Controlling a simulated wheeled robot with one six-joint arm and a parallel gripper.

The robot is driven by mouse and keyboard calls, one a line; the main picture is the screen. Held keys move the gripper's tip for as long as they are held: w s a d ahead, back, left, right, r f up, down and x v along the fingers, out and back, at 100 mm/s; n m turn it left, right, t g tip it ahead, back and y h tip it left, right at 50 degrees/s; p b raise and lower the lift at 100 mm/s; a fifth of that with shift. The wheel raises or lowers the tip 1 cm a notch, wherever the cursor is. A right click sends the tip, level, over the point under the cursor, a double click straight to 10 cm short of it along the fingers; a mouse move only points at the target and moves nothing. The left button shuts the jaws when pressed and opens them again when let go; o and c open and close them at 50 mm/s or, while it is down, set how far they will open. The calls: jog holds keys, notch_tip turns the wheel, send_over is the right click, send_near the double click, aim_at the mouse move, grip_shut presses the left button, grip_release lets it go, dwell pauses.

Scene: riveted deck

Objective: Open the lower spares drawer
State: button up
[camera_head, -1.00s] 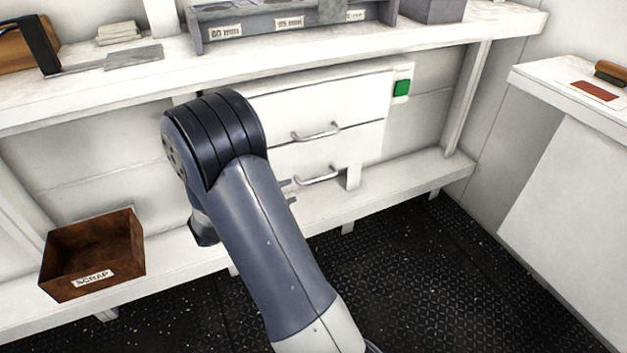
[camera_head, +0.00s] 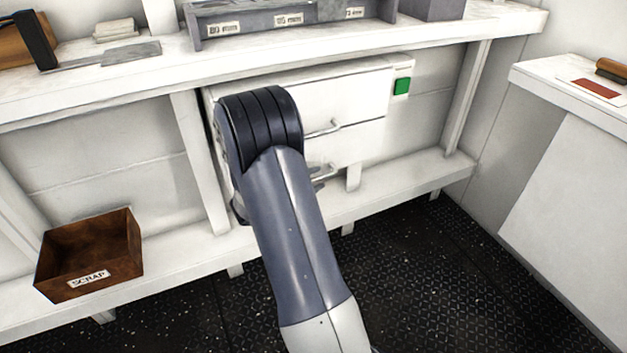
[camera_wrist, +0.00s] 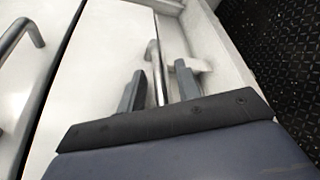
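The lower spares drawer (camera_head: 345,152) is a white front under the upper drawer, and it looks closed. Its metal bar handle (camera_wrist: 156,72) shows in the wrist view between the two fingers of my gripper (camera_wrist: 159,86). The fingers are apart, with a gap visible on each side of the bar.
The upper drawer (camera_head: 350,100) has its own bar handle (camera_head: 324,130). A green square (camera_head: 402,86) is right of it. The bench shelf (camera_head: 120,85) overhangs the drawers. A rusty scrap box (camera_head: 90,277) stands on the lower shelf at left. The dark deck in front is clear.

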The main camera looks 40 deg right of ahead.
grip_shut()
jog(key=shift+s, duration=0.1)
dwell(0.4)
